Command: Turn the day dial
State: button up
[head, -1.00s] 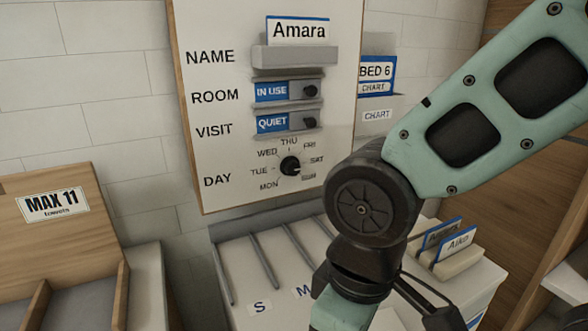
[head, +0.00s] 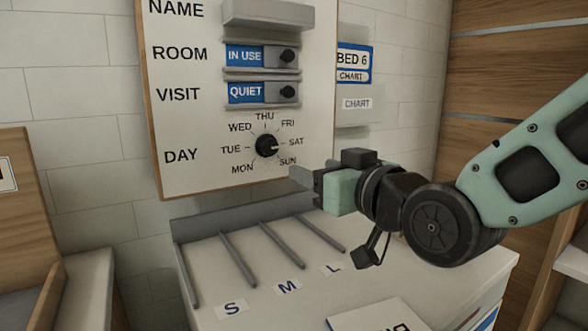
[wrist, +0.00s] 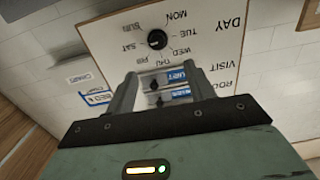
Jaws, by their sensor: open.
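The day dial is a black round knob (head: 266,146) on a white board (head: 205,130), ringed by day labels from MON to SUN. A small light mark on the knob faces right, towards the SAT side; its exact setting is too small to tell. The knob also shows upside down in the wrist view (wrist: 157,40), beyond the fingers. My gripper (head: 303,178) is open and empty, to the right of and below the dial, apart from it and pointing left towards the board. In the wrist view the two fingers (wrist: 163,82) stand apart below the knob.
Above the dial are the VISIT slider (head: 262,93) and ROOM slider (head: 262,56). A BED 6 chart holder (head: 355,105) hangs right of the board. A wooden bin (head: 25,215) stands left.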

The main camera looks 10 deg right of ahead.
jog(key=p, duration=1.3)
send_near(272, 146)
jog(key=p+x, duration=0.3)
jog(key=x, duration=0.6)
jog(key=shift+w+a, duration=0.1)
jog(key=shift+w, duration=0.1)
jog(key=c, duration=0.7)
